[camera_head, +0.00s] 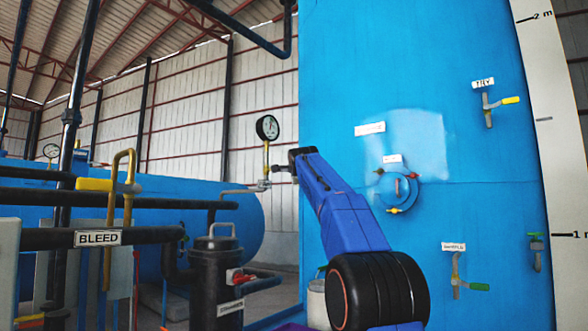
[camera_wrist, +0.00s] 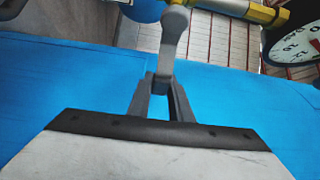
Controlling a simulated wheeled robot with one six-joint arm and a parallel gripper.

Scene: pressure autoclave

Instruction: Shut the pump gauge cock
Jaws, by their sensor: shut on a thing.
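The pump gauge (camera_head: 267,128) is a round white dial with a dark rim on a brass stem (camera_head: 265,157), left of the blue tank. It also shows at the upper right of the wrist view (camera_wrist: 292,42). The cock's grey lever (camera_wrist: 174,40) hangs below the brass fitting (camera_wrist: 250,9) in the wrist view. My gripper (camera_wrist: 161,88) is shut on the lever's lower end. In the head view my gripper (camera_head: 281,169) reaches the cock beside the gauge stem, and the lever is too small to make out there.
The large blue tank (camera_head: 340,90) stands right behind my arm, with several small valves, including a yellow-handled one (camera_head: 509,101) and a green-handled one (camera_head: 479,287). Dark pipes, a BLEED sign (camera_head: 98,238) and a black canister (camera_head: 216,280) stand at left.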

